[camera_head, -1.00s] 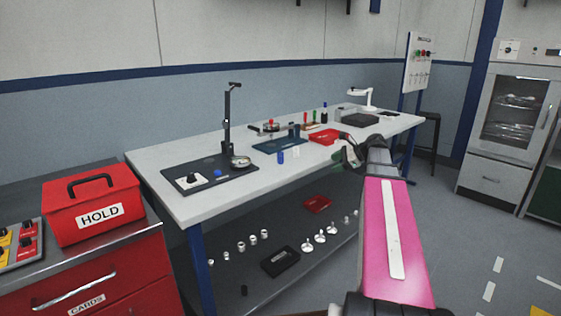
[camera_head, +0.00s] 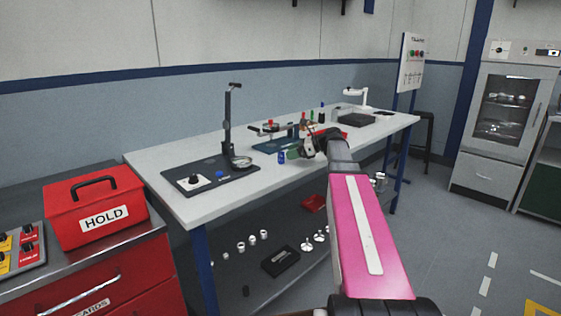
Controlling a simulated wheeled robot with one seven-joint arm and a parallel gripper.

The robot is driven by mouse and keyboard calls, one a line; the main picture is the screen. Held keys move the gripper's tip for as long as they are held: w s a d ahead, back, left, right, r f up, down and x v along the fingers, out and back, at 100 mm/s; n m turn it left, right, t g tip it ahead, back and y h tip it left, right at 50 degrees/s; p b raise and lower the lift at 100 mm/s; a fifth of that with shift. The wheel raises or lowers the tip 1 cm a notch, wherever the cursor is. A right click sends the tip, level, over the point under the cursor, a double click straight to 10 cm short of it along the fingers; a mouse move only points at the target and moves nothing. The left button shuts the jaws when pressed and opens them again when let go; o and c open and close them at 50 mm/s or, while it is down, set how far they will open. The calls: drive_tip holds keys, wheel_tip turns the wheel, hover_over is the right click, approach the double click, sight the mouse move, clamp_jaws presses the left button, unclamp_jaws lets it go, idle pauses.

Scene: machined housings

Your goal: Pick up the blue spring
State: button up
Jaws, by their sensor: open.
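A small upright blue cylinder, which looks like the blue spring (camera_head: 281,157), stands on the light workbench (camera_head: 180,206) in front of the dark blue fixture plate (camera_head: 266,146). Its coils are too small to make out. My gripper (camera_head: 297,152) is open, just to the right of the blue spring and close to it. I cannot tell whether they touch. My gripper and wrist hide the bench behind them, with part of the red tray there.
A dark stand base (camera_head: 240,181) with an upright post (camera_head: 227,125) and a small blue knob (camera_head: 219,174) lies to the left. A white lamp (camera_head: 357,97) stands at the far right end. Bare bench top lies in front of the spring. A red HOLD box (camera_head: 97,215) is at the left.

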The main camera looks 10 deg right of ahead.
sight(277, 162)
drive_tip(key=x, duration=0.6)
drive_tip(key=shift+s+a+r, duration=0.2)
drive_tip(key=shift+a, duration=0.25)
drive_tip(key=c, duration=1)
